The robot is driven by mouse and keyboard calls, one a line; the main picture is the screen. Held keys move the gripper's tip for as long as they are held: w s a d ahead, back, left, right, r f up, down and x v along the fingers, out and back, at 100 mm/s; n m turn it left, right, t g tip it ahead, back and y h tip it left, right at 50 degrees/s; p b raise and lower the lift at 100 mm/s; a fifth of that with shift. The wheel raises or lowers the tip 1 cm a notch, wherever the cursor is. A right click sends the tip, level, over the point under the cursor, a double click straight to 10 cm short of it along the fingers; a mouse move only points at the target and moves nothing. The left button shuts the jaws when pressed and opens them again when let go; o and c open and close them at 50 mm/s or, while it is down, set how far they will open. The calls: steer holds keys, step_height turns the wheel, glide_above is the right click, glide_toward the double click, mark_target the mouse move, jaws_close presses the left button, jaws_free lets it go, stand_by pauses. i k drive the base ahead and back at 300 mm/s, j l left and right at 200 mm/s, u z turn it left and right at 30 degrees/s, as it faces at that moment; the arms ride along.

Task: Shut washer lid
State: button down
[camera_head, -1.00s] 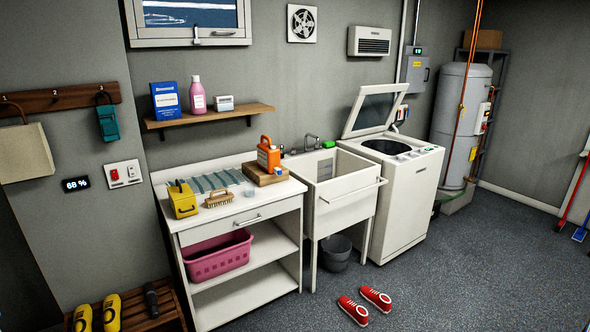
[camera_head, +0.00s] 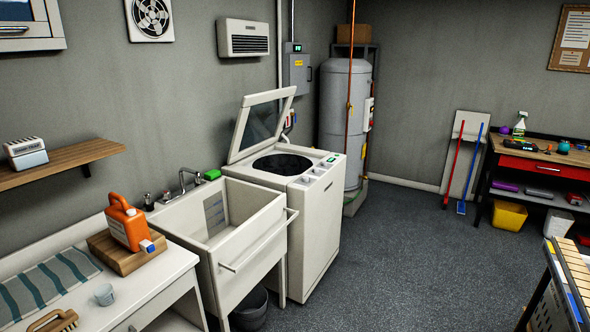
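The white top-loading washer (camera_head: 316,226) stands right of the utility sink, against the back wall. Its lid (camera_head: 262,124), a white frame with a dark glass pane, is raised and leans back toward the wall. The dark round drum opening (camera_head: 283,164) is uncovered. A control strip with knobs and a small green display (camera_head: 330,159) runs along the right side of the washer's top. My gripper is not in view.
The white sink (camera_head: 245,232) with a front rail adjoins the washer. A counter (camera_head: 165,285) holds an orange jug (camera_head: 128,222). A water heater (camera_head: 345,125) stands behind right. A workbench (camera_head: 545,155) and slatted table (camera_head: 570,275) are at right. Floor before the washer is clear.

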mark_target(234, 155)
steer(key=i+l+z, duration=0.25)
steer(key=i+z, duration=0.15)
steer(key=i, duration=0.25)
steer(key=i+z, duration=0.35)
steer(key=i, duration=0.35)
steer(key=i+j+z, duration=0.15)
steer(key=i+z, duration=0.25)
steer(key=i, duration=0.25)
steer(key=i+j+u, duration=0.1)
steer(key=i+u, duration=0.25)
steer(key=i, duration=0.15)
steer(key=i+u, duration=0.4)
steer(key=i+l+u, duration=0.2)
steer(key=i+u, duration=0.15)
steer(key=i, duration=0.2)
steer(key=i+l+u, duration=0.4)
steer(key=i+j, duration=0.05)
steer(key=j, duration=0.05)
